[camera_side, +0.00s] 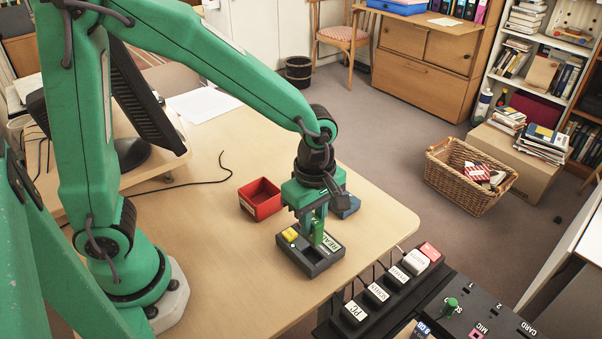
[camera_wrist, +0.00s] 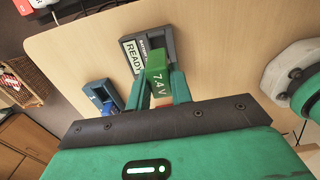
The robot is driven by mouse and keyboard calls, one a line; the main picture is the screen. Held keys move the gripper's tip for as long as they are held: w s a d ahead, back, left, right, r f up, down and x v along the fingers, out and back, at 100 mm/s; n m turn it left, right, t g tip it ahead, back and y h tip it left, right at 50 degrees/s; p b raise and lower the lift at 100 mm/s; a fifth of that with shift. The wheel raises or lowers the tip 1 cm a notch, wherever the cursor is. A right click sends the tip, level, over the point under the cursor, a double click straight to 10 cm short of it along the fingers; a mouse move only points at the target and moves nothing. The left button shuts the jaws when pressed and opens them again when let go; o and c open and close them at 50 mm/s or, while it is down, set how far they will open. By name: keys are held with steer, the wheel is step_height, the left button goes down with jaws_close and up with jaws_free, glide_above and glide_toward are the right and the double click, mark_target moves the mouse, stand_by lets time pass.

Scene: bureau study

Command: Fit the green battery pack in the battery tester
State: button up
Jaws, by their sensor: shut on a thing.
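The green battery pack (camera_wrist: 157,78), marked 7.4 V, is upright between the fingers of my gripper (camera_side: 314,226), which is shut on it. The pack (camera_side: 318,236) also shows in the side view, over the battery tester. The tester (camera_side: 318,267) is a dark grey box on the desk with a READY label, a yellow part and a dark recess. In the wrist view the tester (camera_wrist: 168,36) lies just beyond the pack, which hides part of it. I cannot tell whether the pack's lower end touches the tester or is inside the recess.
An open red bin (camera_side: 260,200) stands left of the tester. A blue holder (camera_side: 348,206) stands behind my gripper. A black switched power strip (camera_side: 385,290) with labelled plugs runs near the desk's right edge. A black cable (camera_side: 195,183) lies on the desk; the front desk area is clear.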

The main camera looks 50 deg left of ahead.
mark_target(313, 233)
steer(key=shift+f, duration=0.15)
steer(key=shift+f, duration=1.85)
steer(key=shift+f, duration=1.65)
stand_by(0.4)
steer(key=o, duration=1.2)
steer(key=shift+r, duration=0.15)
steer(key=shift+r, duration=3.35)
